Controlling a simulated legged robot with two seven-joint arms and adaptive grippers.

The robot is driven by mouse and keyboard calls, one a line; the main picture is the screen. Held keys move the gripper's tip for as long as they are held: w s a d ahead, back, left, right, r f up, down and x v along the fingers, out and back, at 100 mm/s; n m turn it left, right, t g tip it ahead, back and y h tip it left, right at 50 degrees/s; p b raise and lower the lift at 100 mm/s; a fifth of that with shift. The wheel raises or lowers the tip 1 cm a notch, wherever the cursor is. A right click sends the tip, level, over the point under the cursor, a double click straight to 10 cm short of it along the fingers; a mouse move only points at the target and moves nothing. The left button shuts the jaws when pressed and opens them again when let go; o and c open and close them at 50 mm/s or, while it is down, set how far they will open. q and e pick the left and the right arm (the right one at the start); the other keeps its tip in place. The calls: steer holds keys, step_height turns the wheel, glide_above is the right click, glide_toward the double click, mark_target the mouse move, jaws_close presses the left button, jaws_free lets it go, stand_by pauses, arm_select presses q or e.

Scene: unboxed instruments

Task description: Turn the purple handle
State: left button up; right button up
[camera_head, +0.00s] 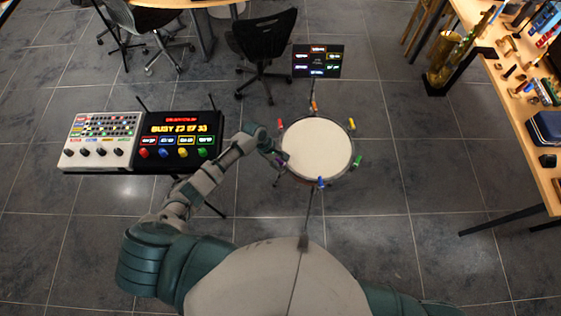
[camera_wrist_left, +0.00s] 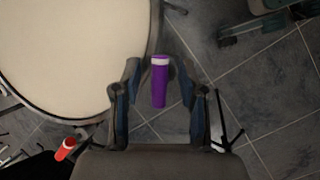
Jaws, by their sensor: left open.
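The purple handle (camera_wrist_left: 159,85), with a white band at one end, sticks out from the rim of a round drum (camera_head: 317,148). The drum's pale skin also fills the upper left of the left wrist view (camera_wrist_left: 70,45). My left gripper (camera_head: 279,158) is at the drum's left edge. In the wrist view its open fingers (camera_wrist_left: 158,78) stand on either side of the purple handle, with gaps showing on both sides. In the head view the purple handle is mostly hidden by my gripper. My right gripper is out of view.
Red (camera_head: 280,124), orange (camera_head: 314,105), yellow (camera_head: 351,124), green (camera_head: 357,161) and blue (camera_head: 320,183) handles ring the drum. A control panel (camera_head: 168,113) stands left, a small screen (camera_head: 317,61) behind, and a wooden table (camera_head: 535,110) right. Floor right of the drum is clear.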

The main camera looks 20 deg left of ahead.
arm_select(q)
steer(key=shift+c, duration=0.2)
jaws_close()
steer(key=shift+m, duration=0.3)
steer(key=m+g+p, duration=0.1)
steer(key=m, duration=0.1)
steer(key=shift+d+m, duration=0.1)
steer(key=shift+m, duration=0.2)
steer(key=m+g+y, duration=0.1)
steer(key=m+g, duration=0.1)
steer(key=m, duration=0.2)
steer(key=shift+m, duration=0.3)
steer(key=shift+o, duration=0.2)
jaws_free()
